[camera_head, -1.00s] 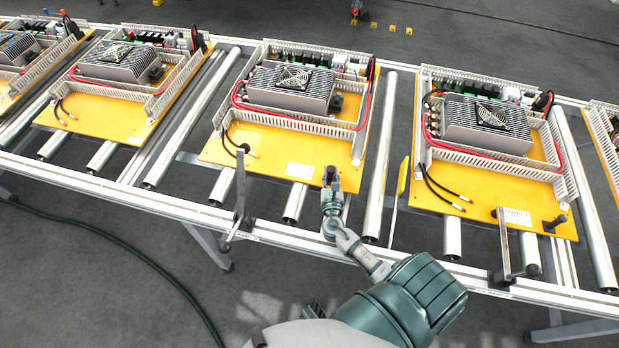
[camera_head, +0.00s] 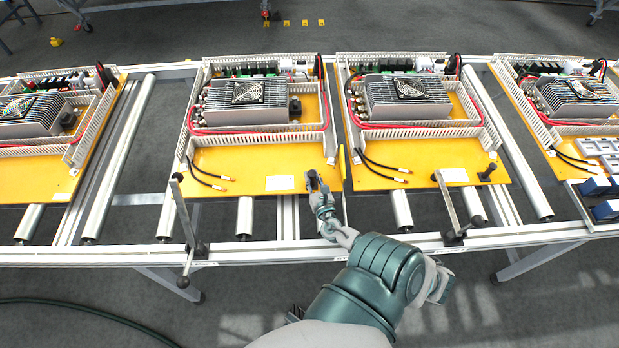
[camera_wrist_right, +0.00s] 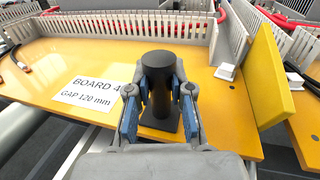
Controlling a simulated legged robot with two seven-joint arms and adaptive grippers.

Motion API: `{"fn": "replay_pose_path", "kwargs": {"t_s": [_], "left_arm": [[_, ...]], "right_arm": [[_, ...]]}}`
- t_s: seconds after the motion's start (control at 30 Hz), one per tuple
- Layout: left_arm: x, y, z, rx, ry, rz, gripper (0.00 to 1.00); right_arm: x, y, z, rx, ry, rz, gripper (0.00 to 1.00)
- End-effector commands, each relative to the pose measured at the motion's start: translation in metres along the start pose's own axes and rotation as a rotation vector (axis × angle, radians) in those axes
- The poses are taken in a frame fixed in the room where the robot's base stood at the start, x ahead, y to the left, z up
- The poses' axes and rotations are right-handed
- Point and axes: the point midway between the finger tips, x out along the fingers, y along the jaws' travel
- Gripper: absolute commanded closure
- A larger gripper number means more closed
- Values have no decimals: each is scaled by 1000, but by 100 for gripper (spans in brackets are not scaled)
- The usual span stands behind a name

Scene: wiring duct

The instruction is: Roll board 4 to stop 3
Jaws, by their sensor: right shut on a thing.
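Board 4 (camera_head: 240,185) is a yellow panel carrying a grey finned heatsink with a fan, white ducts and red cable, lying on the conveyor rollers. Its label (camera_wrist_right: 85,92) reads "BOARD 4, GAP 120 mm" in the right wrist view. My right gripper (camera_head: 313,184) is at its front right corner, shut on an upright black post (camera_wrist_right: 160,88), with blue pads on both sides. Lever stops stand on the front rail, one at board 4's left front corner (camera_head: 187,225) and one before the right-hand board (camera_head: 450,210). Stop numbers are unreadable. My left gripper is out of view.
A neighbouring board (camera_head: 410,178) lies close to board 4's right, with a narrow gap. A yellow upright plate (camera_head: 342,165) stands at this gap and shows in the wrist view (camera_wrist_right: 268,75). Bare rollers (camera_head: 118,160) lie to the left. Grey trays with blue parts (camera_head: 605,190) stand far right.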

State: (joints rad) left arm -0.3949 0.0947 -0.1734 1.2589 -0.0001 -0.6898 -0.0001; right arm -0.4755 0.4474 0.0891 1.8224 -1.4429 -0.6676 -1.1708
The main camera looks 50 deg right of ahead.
Motion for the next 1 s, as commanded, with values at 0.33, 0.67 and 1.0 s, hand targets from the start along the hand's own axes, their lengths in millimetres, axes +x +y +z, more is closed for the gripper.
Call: {"fn": "replay_pose_path", "kwargs": {"t_s": [0.33,0.67,1.0], "left_arm": [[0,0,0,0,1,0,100],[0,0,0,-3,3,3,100],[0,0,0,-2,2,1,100]], "right_arm": [[1,-4,0,-3,-1,-10,53],[-17,-2,-1,-2,2,-7,53],[-90,-4,-2,-1,4,-9,53]]}}
